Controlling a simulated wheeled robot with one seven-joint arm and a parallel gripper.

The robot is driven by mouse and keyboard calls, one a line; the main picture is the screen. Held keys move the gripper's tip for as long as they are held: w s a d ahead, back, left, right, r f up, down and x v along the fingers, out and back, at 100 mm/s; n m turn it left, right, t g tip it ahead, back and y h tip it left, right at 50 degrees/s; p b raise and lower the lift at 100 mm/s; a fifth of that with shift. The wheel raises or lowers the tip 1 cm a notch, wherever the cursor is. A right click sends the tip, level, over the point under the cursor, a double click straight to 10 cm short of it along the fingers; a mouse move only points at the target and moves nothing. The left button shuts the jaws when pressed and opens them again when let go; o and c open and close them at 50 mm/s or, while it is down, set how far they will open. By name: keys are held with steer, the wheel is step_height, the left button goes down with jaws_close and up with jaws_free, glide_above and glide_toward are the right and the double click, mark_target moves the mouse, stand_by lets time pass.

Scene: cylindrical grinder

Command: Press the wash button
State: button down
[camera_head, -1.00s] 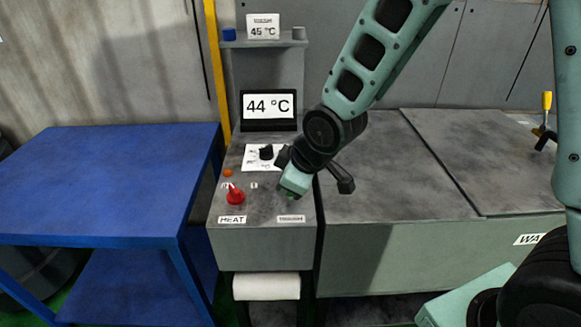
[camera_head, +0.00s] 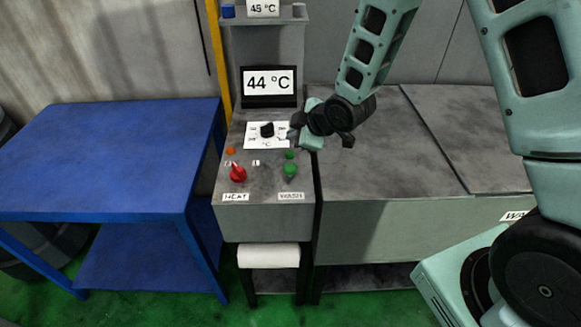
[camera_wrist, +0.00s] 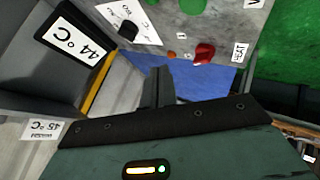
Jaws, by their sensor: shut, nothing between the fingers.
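The green wash button (camera_head: 290,170) sits on the grey control panel, just above the WASH label (camera_head: 291,196). A smaller green light (camera_head: 290,154) is behind it. In the wrist view a green part (camera_wrist: 192,5) shows at the top edge, cut off. My gripper (camera_head: 299,131) is above the panel's right side, behind and apart from the wash button. In the wrist view my gripper (camera_wrist: 158,88) has its fingers together, empty, pointing toward the panel area. The head view shows the fingers poorly.
A red heat knob (camera_head: 238,173) stands left of the wash button; it also shows in the wrist view (camera_wrist: 203,53). A black dial (camera_head: 267,130) and a 44 °C display (camera_head: 269,87) are behind. A blue table (camera_head: 110,150) is left; a grey machine top (camera_head: 375,150) is right.

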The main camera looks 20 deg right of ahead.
steer(key=b, duration=0.5)
glide_above(294, 168)
step_height(294, 168, down, 7)
steer(key=shift+f, duration=0.5)
steer(key=shift+f+b, duration=0.1)
steer(key=shift+b, duration=0.25)
stand_by(1.0)
steer(key=shift+a+f+b, duration=0.1)
steer(key=shift+f+b, duration=0.2)
steer(key=shift+b, duration=0.05)
steer(key=shift+f+b, duration=0.6)
stand_by(0.8)
steer(key=shift+r, duration=0.1)
steer(key=shift+r+p, duration=0.65)
steer(key=shift+r, duration=0.25)
steer(key=shift+r, duration=0.1)
